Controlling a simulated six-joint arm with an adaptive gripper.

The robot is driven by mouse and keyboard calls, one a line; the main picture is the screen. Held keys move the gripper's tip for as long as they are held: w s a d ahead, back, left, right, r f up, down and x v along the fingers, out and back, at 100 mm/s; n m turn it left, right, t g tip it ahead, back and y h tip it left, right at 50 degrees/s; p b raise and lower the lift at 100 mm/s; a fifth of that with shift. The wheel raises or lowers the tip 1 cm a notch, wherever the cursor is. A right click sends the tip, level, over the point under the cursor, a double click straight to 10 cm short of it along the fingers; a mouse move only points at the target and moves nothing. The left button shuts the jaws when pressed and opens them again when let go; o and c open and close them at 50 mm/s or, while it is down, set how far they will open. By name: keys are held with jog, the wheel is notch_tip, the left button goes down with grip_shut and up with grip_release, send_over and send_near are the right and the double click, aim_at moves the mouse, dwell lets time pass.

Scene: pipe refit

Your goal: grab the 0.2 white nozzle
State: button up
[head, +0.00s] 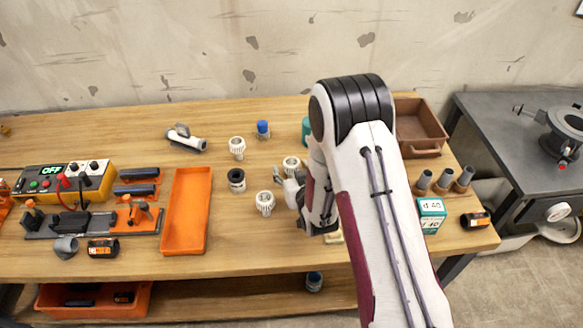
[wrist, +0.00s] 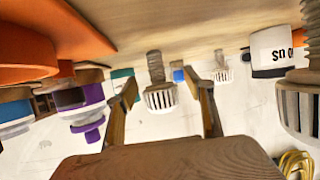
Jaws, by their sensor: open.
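Several white ribbed nozzles stand on the wooden table in the head view: one at the back (head: 237,147), one at the front (head: 265,202) and one beside my gripper (head: 291,165). No 0.2 marking is readable on any of them. My gripper (head: 284,180) is low over the table, partly hidden by my arm. In the wrist view, which looks upside down, my gripper (wrist: 162,88) is open. A white nozzle with a grey threaded stem (wrist: 160,97) shows between the fingers, apart from both and farther out. Another white nozzle (wrist: 222,74) shows farther away.
A large ribbed nozzle (wrist: 302,105) and a black-and-white labelled cylinder (wrist: 272,52) are close on the wrist view's right. Orange and purple parts (wrist: 85,100) crowd its left. A blue-topped piece (head: 263,130) stands behind. An orange tray (head: 187,245) lies left.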

jog(key=c, duration=1.1)
jog(key=shift+r, duration=0.1)
jog(key=shift+r, duration=4.9)
